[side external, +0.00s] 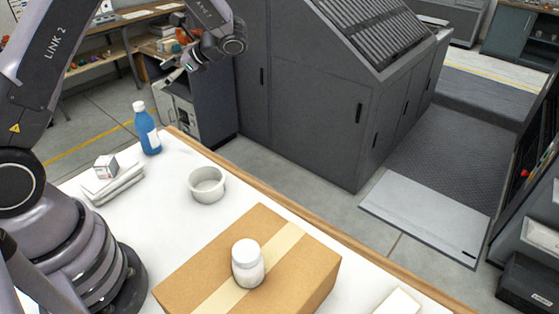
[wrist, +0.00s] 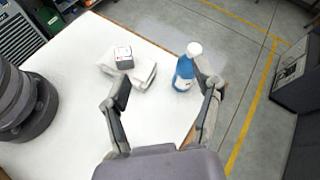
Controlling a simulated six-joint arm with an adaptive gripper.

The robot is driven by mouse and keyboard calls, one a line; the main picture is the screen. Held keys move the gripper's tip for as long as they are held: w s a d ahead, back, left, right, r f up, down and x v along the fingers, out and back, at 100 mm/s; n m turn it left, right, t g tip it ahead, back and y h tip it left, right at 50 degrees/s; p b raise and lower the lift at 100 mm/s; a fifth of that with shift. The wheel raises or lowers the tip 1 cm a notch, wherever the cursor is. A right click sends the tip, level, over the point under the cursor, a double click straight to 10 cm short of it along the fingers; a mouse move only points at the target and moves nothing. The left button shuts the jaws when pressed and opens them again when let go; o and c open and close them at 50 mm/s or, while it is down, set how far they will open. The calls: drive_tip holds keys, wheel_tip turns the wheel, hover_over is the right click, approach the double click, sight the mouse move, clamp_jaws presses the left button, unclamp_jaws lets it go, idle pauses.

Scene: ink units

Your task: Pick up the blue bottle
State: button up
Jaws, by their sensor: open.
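The blue bottle (side external: 147,131) has a white cap and a white label. It stands upright near the far left edge of the white table in the side view. In the wrist view the bottle (wrist: 184,72) is ahead of my gripper (wrist: 166,90), between its fingertips but close to the right one. My gripper is open and empty. In the side view it is raised above and to the right of the bottle (side external: 180,62), apart from it.
Folded white cloths (side external: 113,181) with a small box (side external: 106,166) on top lie beside the bottle. A white bowl (side external: 207,185) stands to the right. A cardboard box (side external: 190,270) carries a white jar (side external: 247,264). The table's wooden edge (side external: 230,164) runs behind them.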

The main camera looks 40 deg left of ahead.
sight(143, 107)
drive_tip(key=w+a+f+m+y, duration=0.2)
drive_tip(key=f+m+y, duration=0.1)
drive_tip(key=f, duration=0.4)
drive_tip(key=w+a+f+m+y, duration=0.2)
drive_tip(key=f+y, duration=0.1)
drive_tip(key=f, duration=0.4)
drive_tip(key=shift+g, duration=0.4)
drive_tip(key=x, duration=1.3)
drive_tip(key=shift+s+a+f, duration=0.1)
drive_tip(key=shift+a, duration=0.25)
drive_tip(key=shift+c, duration=0.4)
clamp_jaws()
